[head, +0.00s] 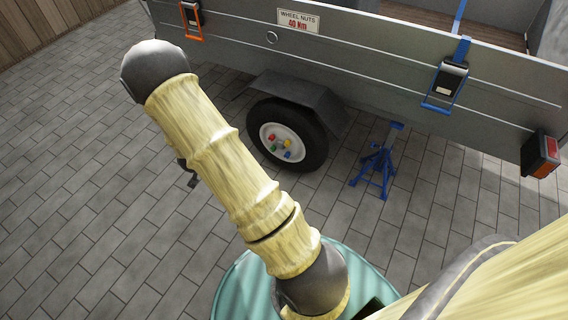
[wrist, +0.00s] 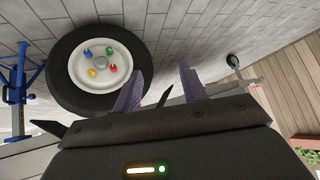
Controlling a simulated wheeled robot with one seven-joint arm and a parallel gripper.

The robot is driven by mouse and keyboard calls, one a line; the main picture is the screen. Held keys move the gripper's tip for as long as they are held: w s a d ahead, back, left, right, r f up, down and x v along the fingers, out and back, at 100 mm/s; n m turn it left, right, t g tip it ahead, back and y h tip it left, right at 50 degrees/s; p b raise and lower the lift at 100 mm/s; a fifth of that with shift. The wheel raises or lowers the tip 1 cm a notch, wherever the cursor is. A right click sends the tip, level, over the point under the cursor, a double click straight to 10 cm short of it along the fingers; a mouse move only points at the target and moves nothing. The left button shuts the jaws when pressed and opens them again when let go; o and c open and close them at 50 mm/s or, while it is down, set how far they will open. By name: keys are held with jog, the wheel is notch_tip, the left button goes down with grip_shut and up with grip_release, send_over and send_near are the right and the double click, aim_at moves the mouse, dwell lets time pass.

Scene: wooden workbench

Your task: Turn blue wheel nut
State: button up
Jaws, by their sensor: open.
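The trailer wheel (head: 316,142) has a black tyre and a white rim with several coloured nuts around a grey hub. In the wrist view, the blue wheel nut (wrist: 87,53) is at the rim's upper left, beside a green nut (wrist: 109,50). A yellow nut (wrist: 92,72) and a red nut (wrist: 113,69) are below them. In the head view, the blue nut (head: 287,154) is low on the rim. My gripper (wrist: 160,84) is open and empty, its fingers apart from the wheel and to its right in the wrist view. My arm mostly hides the gripper in the head view.
A grey trailer side (head: 360,60) with a mudguard (head: 300,93) stands above the wheel. A blue jack stand (head: 378,165) is right of the wheel. A sign (head: 298,21) reads "WHEEL NUTS" and "40 Nm". The paved floor (head: 110,220) is mostly clear.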

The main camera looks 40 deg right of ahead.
aim_at(286, 156)
jog(key=s+d+f+m+h+b, duration=0.1)
jog(key=d+f+m+h+b, duration=0.45)
jog(key=f, duration=0.85)
jog(key=s+d+f+n+h+b, duration=0.1)
jog(key=s+d+f+h, duration=0.5)
jog(key=s+f, duration=0.2)
jog(key=shift+s+f+b, duration=0.15)
jog(key=shift+f+b, duration=0.25)
jog(key=shift+d+n, duration=0.2)
jog(key=shift+n, duration=0.05)
jog(key=b+x, duration=0.8)
jog(key=x, duration=0.8)
jog(key=shift+d+r, duration=0.1)
jog(key=shift+d, duration=0.05)
jog(key=shift+w+d+r, duration=0.15)
jog(key=shift+w+d, duration=0.2)
jog(key=shift+d, duration=0.05)
grip_shut()
jog(key=shift+m, duration=0.4)
